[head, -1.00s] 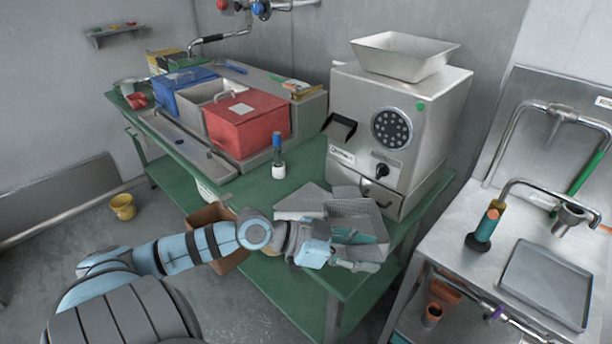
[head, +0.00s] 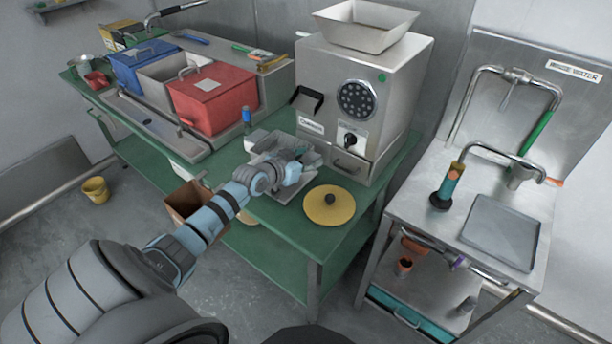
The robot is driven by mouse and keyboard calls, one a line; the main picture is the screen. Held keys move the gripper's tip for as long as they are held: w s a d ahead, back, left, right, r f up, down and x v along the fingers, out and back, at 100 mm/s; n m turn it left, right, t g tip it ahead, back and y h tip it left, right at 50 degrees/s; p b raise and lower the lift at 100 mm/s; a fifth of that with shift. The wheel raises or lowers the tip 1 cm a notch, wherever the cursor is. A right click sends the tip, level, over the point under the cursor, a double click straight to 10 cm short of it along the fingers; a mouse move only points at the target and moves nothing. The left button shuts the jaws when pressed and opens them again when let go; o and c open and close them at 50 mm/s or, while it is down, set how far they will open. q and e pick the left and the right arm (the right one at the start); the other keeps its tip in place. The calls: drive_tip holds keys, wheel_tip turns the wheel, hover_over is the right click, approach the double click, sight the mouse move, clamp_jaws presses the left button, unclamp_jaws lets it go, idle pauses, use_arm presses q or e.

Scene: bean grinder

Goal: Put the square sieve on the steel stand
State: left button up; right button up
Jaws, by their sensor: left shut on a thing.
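The square sieve (head: 275,142), a grey steel frame, is over the front of the green table, left of the steel grinder's base. My left gripper (head: 299,166) is shut on it at its near side and hides part of it. The steel stand (head: 287,192) is a grey piece on the table, partly showing below my gripper and mostly hidden by the sieve and arm. The sieve appears directly over the stand; I cannot tell whether they touch. My right gripper is not in view.
A yellow disc with a dark knob (head: 330,205) lies on the table to the right. The grinder (head: 362,95) stands behind. Red (head: 212,100) and blue (head: 145,65) lidded bins are at the left. A steel sink bench (head: 420,205) stands at the right.

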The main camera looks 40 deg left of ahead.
use_arm(q)
wheel_tip(320, 180, down, 6)
drive_tip(key=shift+r+b, duration=0.25)
drive_tip(key=shift+b, duration=0.85)
drive_tip(key=shift+d+r, duration=0.1)
clamp_jaws()
drive_tip(key=o, duration=1.4)
unclamp_jaws()
drive_tip(key=shift+o, duration=0.2)
drive_tip(key=p+v, duration=0.8)
drive_tip(key=v, duration=0.4)
